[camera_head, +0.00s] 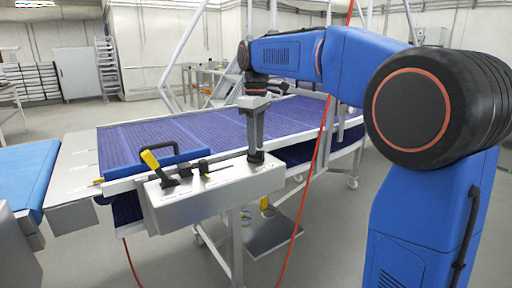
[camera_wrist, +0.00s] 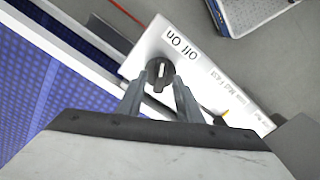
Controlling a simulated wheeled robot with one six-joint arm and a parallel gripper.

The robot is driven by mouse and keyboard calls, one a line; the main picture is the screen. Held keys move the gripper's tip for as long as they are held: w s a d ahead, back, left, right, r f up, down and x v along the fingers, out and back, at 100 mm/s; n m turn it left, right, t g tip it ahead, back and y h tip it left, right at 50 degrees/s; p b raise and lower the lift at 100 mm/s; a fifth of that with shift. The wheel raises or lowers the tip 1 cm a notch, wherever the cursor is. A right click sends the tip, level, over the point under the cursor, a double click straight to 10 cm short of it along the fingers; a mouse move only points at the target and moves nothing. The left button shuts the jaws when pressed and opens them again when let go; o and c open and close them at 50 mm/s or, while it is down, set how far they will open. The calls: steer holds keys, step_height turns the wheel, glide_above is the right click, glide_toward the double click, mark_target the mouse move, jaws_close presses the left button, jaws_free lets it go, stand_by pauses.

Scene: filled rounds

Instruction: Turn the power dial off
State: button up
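The power dial (camera_wrist: 159,71) is a round black knob with a pale pointer line, on a white panel beside a label (camera_wrist: 181,44) reading "Off On". It shows in the wrist view just beyond my fingertips. My gripper (camera_wrist: 157,88) points at the panel, with its two grey fingers apart and the dial between or just past their tips. I cannot tell whether they touch it. In the head view my gripper (camera_head: 257,156) reaches down to the right end of the silver control box (camera_head: 215,200), and the dial is hidden there behind the fingers.
The control box also carries a yellow-handled lever (camera_head: 152,162) and a small black lever (camera_head: 204,168) left of my gripper. A second label with speed words (camera_wrist: 228,88) lies farther along the panel. The blue conveyor (camera_head: 160,140) runs behind the box. A red cable (camera_head: 318,150) hangs in front.

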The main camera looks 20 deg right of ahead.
steer(key=shift+f, duration=0.9)
jaws_close()
steer(key=shift+m, duration=0.3)
steer(key=m, duration=1.1)
steer(key=shift+m, duration=0.3)
